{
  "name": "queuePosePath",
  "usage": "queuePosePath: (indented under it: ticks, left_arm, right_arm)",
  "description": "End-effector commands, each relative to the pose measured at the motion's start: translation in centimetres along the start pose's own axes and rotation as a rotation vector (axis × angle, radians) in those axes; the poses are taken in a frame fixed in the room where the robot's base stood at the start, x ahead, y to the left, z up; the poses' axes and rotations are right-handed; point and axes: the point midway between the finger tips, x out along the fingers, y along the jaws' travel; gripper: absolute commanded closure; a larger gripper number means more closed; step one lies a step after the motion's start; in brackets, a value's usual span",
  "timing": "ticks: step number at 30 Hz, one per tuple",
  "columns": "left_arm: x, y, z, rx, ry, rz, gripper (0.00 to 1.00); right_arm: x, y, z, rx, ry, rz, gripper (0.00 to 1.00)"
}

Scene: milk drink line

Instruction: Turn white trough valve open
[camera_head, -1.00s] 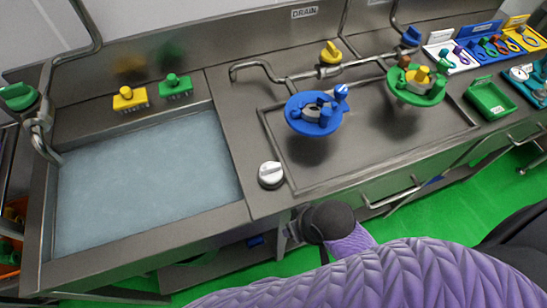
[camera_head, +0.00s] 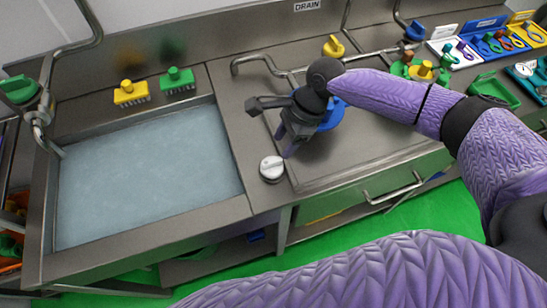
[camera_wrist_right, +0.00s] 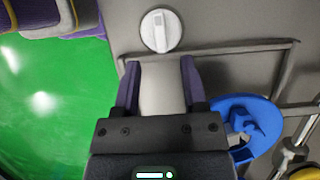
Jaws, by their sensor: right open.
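The white trough valve is a round white knob (camera_head: 271,168) with a raised ridge, on the steel counter just right of the water-filled trough. In the right wrist view the knob (camera_wrist_right: 161,30) is just beyond my fingertips, roughly centred between them, with its ridge running lengthwise. My right gripper (camera_head: 286,150) hangs above the counter, just up and right of the knob. In the wrist view its two purple fingers (camera_wrist_right: 160,72) are open, with nothing between them, and appear apart from the knob. My left gripper is not in view.
A blue round holder (camera_head: 335,112) stands behind my right gripper, partly hidden; it also shows in the wrist view (camera_wrist_right: 258,118). Yellow (camera_head: 130,93) and green (camera_head: 177,80) brushes sit on the trough's back ledge. A faucet pipe (camera_head: 262,60) runs behind. The counter's front edge is close to the knob.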

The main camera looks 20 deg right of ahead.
Motion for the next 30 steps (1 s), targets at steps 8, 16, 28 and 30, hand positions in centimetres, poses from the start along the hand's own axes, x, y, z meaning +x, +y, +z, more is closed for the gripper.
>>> queuePosePath:
  ticks: [8,16,28,30]
  left_arm:
    - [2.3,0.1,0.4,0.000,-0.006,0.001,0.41]
    - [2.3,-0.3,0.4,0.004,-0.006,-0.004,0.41]
    - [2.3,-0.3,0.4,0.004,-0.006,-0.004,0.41]
    - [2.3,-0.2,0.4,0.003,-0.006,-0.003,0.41]
  right_arm:
    - [5.9,0.0,-0.1,-0.003,0.000,0.002,0.46]
    - [6.4,0.0,0.1,-0.005,0.000,-0.001,0.46]
    - [6.3,0.0,0.1,-0.006,0.000,0.000,1.00]
    - [6.3,0.0,0.1,-0.006,0.000,0.000,1.00]
